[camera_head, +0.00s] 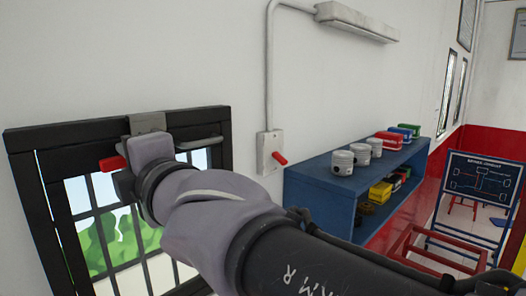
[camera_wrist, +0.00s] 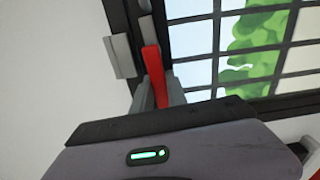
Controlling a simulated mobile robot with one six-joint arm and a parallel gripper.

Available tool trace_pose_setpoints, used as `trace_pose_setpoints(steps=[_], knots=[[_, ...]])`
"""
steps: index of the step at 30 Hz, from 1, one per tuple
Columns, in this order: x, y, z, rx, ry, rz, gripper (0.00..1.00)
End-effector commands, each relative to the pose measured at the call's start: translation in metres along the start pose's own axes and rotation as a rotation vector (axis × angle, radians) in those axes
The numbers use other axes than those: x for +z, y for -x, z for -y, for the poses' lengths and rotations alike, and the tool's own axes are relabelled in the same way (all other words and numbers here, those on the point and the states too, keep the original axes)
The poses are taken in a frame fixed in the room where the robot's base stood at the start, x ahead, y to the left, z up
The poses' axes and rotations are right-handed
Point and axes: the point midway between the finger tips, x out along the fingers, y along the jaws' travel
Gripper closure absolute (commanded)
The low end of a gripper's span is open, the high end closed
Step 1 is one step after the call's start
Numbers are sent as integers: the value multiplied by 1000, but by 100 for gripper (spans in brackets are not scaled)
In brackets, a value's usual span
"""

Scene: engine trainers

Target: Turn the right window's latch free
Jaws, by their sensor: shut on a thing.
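A dark-framed window (camera_head: 24,170) with a barred pane is at the left in the head view; its frame also shows in the wrist view (camera_wrist: 180,45). The latch's red lever (camera_head: 109,163) shows at the top of the window beside my gripper. In the wrist view the red lever (camera_wrist: 151,62) stands between my fingers (camera_wrist: 158,94). My gripper (camera_head: 128,170) is shut on the lever. A grey latch plate (camera_head: 147,123) is on the top frame just above my gripper. The fingertips and part of the lever are hidden in the head view.
A grey bar handle (camera_head: 199,143) lies along the window's top right. A wall switch box (camera_head: 269,152) with a red lever is right of the window. A blue shelf (camera_head: 318,202) bearing pistons and boxes stands farther right, near a board (camera_head: 481,187).

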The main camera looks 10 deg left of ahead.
Motion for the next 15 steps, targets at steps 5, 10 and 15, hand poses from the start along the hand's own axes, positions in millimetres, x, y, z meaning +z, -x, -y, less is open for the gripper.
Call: trace_pose_setpoints(steps=[5, 10, 15], knots=[[-2, 1, -3, 1, -51, 0, 100], [-2, 2, -4, 1, -76, 0, 100], [-3, 2, -4, 2, -82, 0, 100]])
